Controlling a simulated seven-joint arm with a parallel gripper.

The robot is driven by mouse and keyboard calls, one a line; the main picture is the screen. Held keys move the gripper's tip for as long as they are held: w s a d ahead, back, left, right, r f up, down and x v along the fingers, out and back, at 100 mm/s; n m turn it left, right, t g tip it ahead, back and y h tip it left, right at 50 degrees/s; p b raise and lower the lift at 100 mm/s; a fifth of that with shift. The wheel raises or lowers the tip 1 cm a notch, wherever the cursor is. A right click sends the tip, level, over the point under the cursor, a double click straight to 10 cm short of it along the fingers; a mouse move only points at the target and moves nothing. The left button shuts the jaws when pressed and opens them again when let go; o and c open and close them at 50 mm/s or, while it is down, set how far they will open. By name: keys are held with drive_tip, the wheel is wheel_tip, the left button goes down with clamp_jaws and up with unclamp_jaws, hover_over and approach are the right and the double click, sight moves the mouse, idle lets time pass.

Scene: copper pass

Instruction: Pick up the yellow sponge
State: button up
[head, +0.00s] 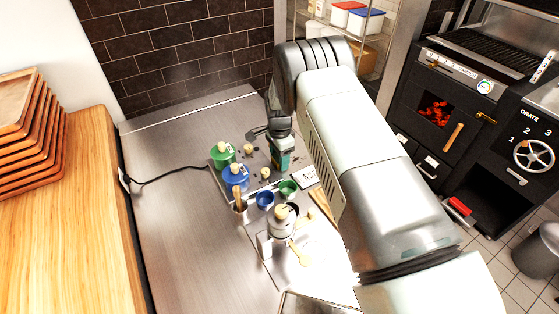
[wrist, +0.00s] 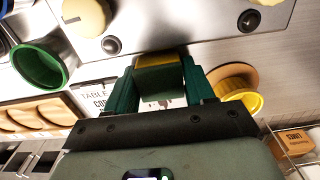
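In the wrist view, a block with a yellow face and a dark green face, which looks like the yellow sponge (wrist: 158,61), sits between the tips of my gripper (wrist: 160,78). The two green fingers touch it on its left and right sides, with no gap visible. A card with printed letters shows behind it, and how high the block is above the surface cannot be told. In the head view, my gripper (head: 281,152) points down over the steel counter (head: 185,215), beside a metal panel. The sponge cannot be made out clearly there.
A green canister (head: 222,154), a blue canister (head: 236,177), a blue cup (head: 265,200) and a green cup (head: 288,190) stand close to my gripper. A yellow cup (wrist: 243,101) is right of my fingers in the wrist view. The counter's left part is clear.

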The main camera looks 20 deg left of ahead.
drive_tip(key=shift+c, duration=1.4)
drive_tip(key=shift+r, duration=0.1)
wheel_tip(320, 180, up, 10)
drive_tip(key=shift+f, duration=0.1)
